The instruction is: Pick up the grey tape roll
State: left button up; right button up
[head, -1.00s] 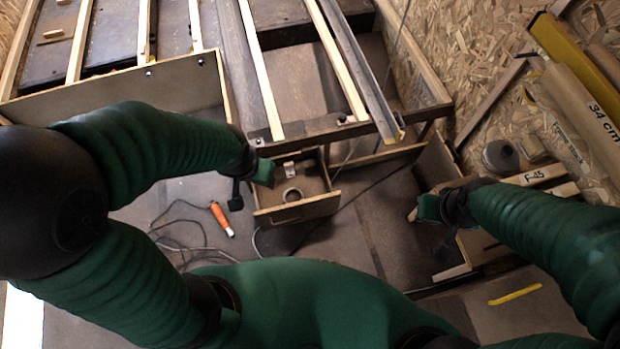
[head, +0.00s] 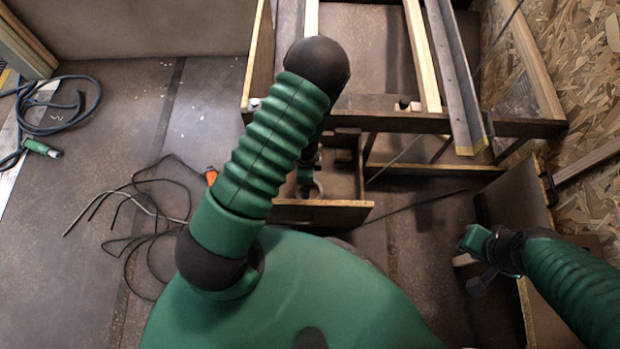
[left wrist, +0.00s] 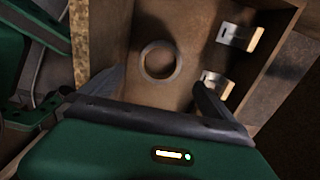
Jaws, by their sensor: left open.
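The grey tape roll (left wrist: 142,60) is a ring lying flat on the floor of a brown wooden box in the left wrist view. In the head view only part of it (head: 319,189) shows past my left arm. My left gripper (left wrist: 158,80) is open, with one finger on each side of the near edge of the roll in the picture. The fingers do not hold it, and their height above it is hard to judge. My right gripper (head: 468,246) is at the right of the head view, away from the box; its jaws are not clear.
The box has a low front wall (head: 320,214). Two shiny metal pieces, one (left wrist: 230,36) above the other (left wrist: 216,82), sit right of the roll. A wooden frame (head: 430,122) stands behind the box. Dark cables (head: 150,240) lie on the floor to the left.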

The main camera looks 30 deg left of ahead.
pick_arm(q)
notch_tip(320, 180, down, 8)
jog(key=b, duration=0.4)
jog(key=shift+r, duration=0.15)
jog(key=f+b, duration=0.5)
jog(key=shift+w+d+f, duration=0.1)
jog(key=shift+w+d, duration=0.1)
jog(key=shift+w, duration=0.05)
pick_arm(e)
jog(key=s+x, duration=0.2)
jog(key=x, duration=0.8)
jog(key=shift+f, duration=0.45)
jog(key=shift+s, duration=0.1)
pick_arm(q)
jog(key=c, duration=1.3)
jog(key=shift+o, duration=0.2)
jog(key=shift+r, duration=0.25)
pick_arm(e)
jog(key=shift+r, duration=0.1)
pick_arm(q)
notch_tip(320, 180, up, 10)
jog(key=p, duration=0.8)
pick_arm(e)
jog(key=w+v, duration=0.1)
jog(key=v, duration=0.6)
jog(key=shift+w+r, duration=0.25)
jog(key=shift+r, duration=0.35)
